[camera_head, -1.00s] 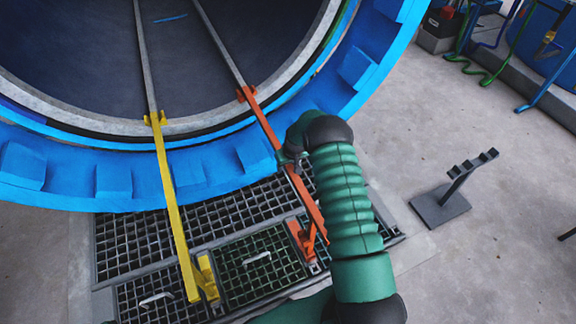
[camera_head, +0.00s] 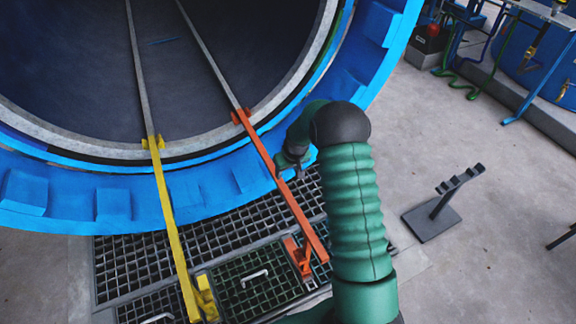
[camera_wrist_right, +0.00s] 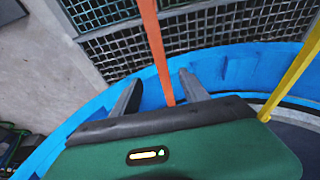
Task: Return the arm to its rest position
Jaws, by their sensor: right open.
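My right arm, with its green ribbed sleeve (camera_head: 355,210), reaches up in the head view. My right gripper (camera_head: 292,170) hangs beside the upper part of the orange rail (camera_head: 284,193), in front of the autoclave's blue rim (camera_head: 170,195). In the right wrist view my right gripper (camera_wrist_right: 160,92) has its two grey fingers spread apart. The orange rail (camera_wrist_right: 155,45) passes through the gap between them in that picture; I cannot tell how far it is from them. My left gripper is not in view.
A yellow rail (camera_head: 170,215) runs left of the orange one, over a floor grating (camera_head: 130,260). A dark stand (camera_head: 435,207) is on the concrete floor at right. Pipes and hoses (camera_head: 490,60) are at upper right. Open floor lies between.

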